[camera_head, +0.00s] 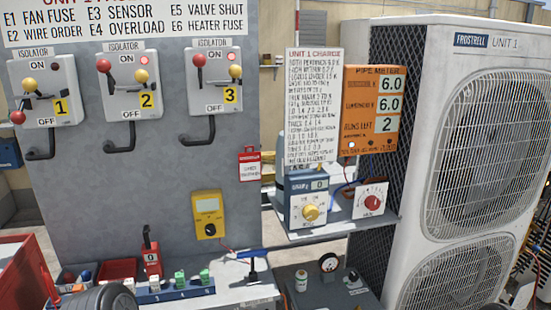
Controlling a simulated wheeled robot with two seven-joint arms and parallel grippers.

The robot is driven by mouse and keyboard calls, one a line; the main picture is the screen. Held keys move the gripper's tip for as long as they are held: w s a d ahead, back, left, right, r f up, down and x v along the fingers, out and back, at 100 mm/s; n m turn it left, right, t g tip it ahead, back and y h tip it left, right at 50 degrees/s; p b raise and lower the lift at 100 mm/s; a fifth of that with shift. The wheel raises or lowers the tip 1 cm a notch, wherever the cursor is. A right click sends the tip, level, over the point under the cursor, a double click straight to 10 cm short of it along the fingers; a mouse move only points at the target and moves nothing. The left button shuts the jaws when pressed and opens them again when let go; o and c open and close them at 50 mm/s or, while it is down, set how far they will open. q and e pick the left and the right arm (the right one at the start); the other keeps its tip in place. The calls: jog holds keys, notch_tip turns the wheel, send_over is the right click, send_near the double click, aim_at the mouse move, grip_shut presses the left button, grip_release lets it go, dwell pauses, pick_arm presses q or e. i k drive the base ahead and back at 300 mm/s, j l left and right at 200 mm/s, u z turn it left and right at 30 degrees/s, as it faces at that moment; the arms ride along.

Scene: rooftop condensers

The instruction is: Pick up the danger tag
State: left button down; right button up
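The danger tag (249,165) is a small card with a red top and a white lower part bearing small print too small to read. It hangs upright near the right edge of the grey isolator panel (205,130), below and right of the isolator marked 3. A small loop shows at its top.
A yellow meter (208,214) is on the panel, lower left of the tag. A shelf with a blue gauge box (307,199) and the orange pipe meter (371,111) stand to the right. The bench below (225,292) holds small tools and bins. The condenser (465,150) fills the right.

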aim_at(249, 163)
jog(key=i+l+u, duration=0.15)
jog(key=l, duration=0.6)
jog(key=i+l+u, duration=0.15)
jog(key=l, duration=0.6)
jog(key=i+l+u, duration=0.15)
jog(key=l, duration=0.6)
jog(key=i+l+u, duration=0.15)
jog(key=l, duration=0.65)
jog(key=k+j, duration=0.05)
